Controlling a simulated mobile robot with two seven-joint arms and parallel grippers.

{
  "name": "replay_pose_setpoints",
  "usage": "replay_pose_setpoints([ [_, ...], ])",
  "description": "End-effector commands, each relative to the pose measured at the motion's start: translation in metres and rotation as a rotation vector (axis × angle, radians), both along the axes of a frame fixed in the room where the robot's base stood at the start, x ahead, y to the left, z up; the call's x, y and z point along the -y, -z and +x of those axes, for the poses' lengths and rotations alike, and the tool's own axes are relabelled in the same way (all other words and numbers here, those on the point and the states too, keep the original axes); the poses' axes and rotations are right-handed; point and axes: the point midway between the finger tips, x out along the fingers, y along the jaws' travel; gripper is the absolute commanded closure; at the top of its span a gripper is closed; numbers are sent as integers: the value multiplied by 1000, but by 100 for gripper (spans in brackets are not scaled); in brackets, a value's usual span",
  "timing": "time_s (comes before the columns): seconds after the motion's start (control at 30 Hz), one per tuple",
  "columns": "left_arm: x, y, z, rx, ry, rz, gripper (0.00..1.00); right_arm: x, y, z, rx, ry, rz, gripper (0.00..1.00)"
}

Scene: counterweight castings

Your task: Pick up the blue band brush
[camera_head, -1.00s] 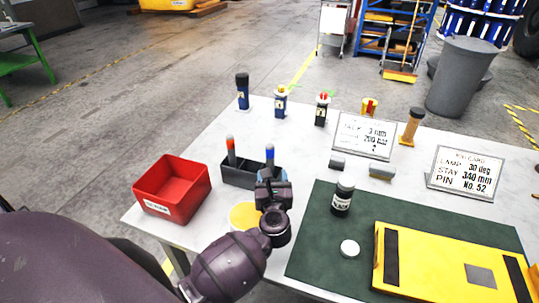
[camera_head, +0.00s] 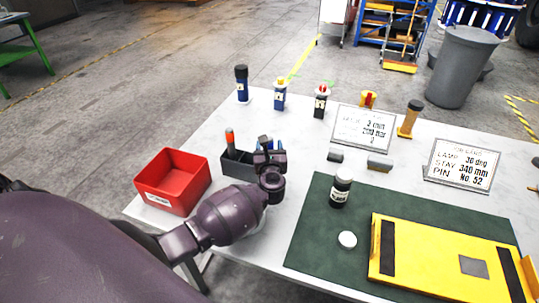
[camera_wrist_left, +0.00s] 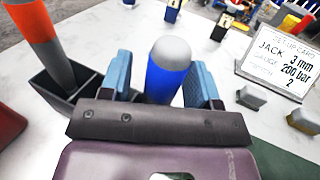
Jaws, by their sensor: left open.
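The blue band brush (camera_wrist_left: 168,72) stands upright in the dark compartment holder (camera_wrist_left: 85,88), its rounded grey top and blue band showing in the left wrist view. My left gripper (camera_wrist_left: 163,80) is open, with its two blue fingers on either side of the brush. In the head view my left gripper (camera_head: 268,147) is over the right end of the holder (camera_head: 236,166) and hides most of the brush. An orange band brush (camera_head: 230,139) stands in the left part of the holder; it also shows in the left wrist view (camera_wrist_left: 45,40). My right gripper is not in view.
A red bin (camera_head: 172,182) stands left of the holder. Small bottles and cards (camera_head: 363,129) stand towards the back.

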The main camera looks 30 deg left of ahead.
Motion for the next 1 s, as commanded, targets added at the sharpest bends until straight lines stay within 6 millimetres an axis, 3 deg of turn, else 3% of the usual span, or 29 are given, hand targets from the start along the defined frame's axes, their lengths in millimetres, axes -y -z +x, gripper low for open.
replay_pose_setpoints([
  [0.37,-5,0,7,0,0,0,44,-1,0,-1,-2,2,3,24],
  [0.7,-5,0,7,0,0,0,96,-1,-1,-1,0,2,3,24],
  [1.0,-5,-2,7,0,-1,0,98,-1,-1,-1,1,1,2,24],
])
